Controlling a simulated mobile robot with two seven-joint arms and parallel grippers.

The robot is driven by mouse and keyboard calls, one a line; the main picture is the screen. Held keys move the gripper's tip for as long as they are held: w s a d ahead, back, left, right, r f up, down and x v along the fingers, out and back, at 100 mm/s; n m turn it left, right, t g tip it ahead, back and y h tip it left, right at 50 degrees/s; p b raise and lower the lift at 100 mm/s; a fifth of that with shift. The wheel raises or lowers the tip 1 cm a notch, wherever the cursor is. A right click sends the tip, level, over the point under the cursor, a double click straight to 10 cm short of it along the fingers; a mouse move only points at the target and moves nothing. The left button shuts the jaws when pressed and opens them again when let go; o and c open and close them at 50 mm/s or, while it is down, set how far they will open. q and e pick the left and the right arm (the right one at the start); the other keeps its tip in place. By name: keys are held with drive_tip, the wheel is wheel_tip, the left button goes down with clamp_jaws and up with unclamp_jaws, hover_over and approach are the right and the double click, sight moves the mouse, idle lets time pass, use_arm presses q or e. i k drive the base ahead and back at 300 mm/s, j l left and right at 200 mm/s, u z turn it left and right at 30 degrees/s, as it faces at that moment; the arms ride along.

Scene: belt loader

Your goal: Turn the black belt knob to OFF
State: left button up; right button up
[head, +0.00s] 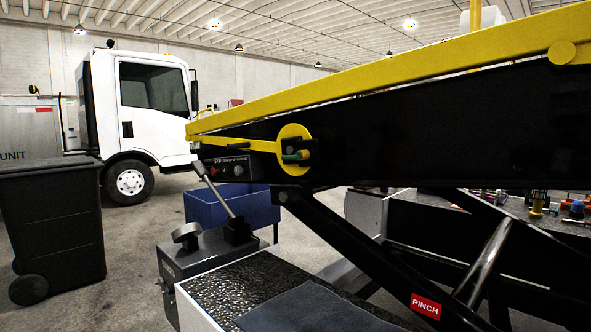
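A small dark control panel (226,169) is fixed to the side of the black loader boom, near its low left end. It carries red marks at its left and a small round grey-looking control (239,171) at its right. Its lettering is too small to read surely. A larger black knob (187,235) stands tilted on top of a grey box (206,250) at lower centre. I cannot tell which of these is the belt knob, nor read an OFF mark or pointer position. Neither of my grippers is in view.
A lever (215,194) rises from the grey box beside the black knob. The yellow-railed boom (430,125) slopes up to the right. A black bin (55,225) stands left, a blue tub (205,207) behind the box, a white truck (140,110) beyond. Floor is open between bin and box.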

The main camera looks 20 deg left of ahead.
sight(227, 171)
drive_tip(key=i+j+z, duration=0.15)
drive_tip(key=j+z, duration=0.35)
drive_tip(key=j, duration=0.55)
drive_tip(key=j+z, duration=0.45)
drive_tip(key=j, duration=0.6)
